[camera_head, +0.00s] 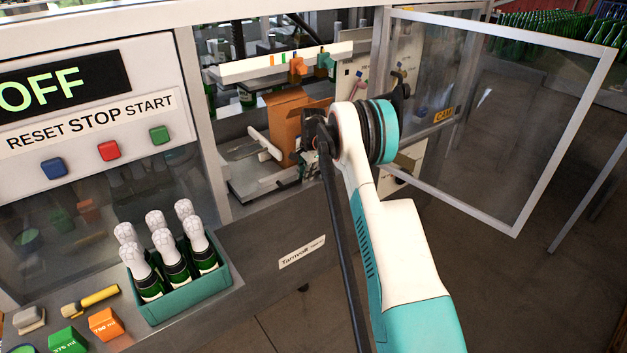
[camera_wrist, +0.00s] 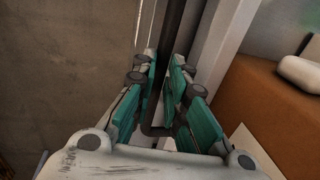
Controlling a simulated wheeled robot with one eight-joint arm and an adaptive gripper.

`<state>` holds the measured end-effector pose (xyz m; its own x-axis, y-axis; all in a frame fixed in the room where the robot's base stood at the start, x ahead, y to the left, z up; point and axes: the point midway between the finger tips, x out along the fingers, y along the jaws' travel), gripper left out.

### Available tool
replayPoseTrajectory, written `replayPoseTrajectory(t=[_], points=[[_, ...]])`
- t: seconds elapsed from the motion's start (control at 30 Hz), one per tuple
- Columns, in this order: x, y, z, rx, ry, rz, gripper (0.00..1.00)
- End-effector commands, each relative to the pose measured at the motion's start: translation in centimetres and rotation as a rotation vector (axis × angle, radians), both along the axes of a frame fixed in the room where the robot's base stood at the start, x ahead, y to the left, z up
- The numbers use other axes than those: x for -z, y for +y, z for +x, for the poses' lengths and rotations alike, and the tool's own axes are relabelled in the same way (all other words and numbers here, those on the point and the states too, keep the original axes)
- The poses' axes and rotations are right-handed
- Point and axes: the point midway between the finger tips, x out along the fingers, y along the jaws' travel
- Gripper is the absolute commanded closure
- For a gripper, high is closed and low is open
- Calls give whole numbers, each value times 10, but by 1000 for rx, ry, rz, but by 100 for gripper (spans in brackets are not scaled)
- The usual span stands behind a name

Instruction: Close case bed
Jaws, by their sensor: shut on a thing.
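My gripper (camera_head: 312,150) is inside the open bay of the machine, partly hidden by my own wrist in the head view. In the wrist view its teal finger pads (camera_wrist: 172,100) are shut on a dark bar (camera_wrist: 174,45), which runs up from between them. In the head view a long dark bar (camera_head: 345,250) runs from the gripper down to the bottom edge. An orange-brown box-like part (camera_head: 287,115) stands just left of the gripper; an orange-brown surface also shows at right in the wrist view (camera_wrist: 265,105). I cannot tell which part is the case bed.
A framed clear door (camera_head: 500,110) stands open at right. The control panel (camera_head: 85,110) is at left, its display reading OFF. A teal crate of foil-topped bottles (camera_head: 190,295) sits on the front ledge, near a yellow-handled tool (camera_head: 92,300) and coloured blocks (camera_head: 106,323).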

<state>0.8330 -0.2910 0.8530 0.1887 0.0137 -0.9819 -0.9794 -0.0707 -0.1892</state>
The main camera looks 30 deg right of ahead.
Motion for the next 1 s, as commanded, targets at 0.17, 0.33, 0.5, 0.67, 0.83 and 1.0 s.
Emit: replayPoseTrajectory(t=[0.17, 0.33, 0.5, 0.67, 0.83, 1.0], points=[[1, 2, 17, -1, 0, 0, 100], [0, 2, 24, 0, -1, 0, 100], [0, 2, 26, 0, -4, -1, 100], [-1, 2, 26, 0, -6, -1, 100], [-1, 2, 26, 0, -4, 0, 67], [0, 2, 25, 0, -2, 0, 67]])
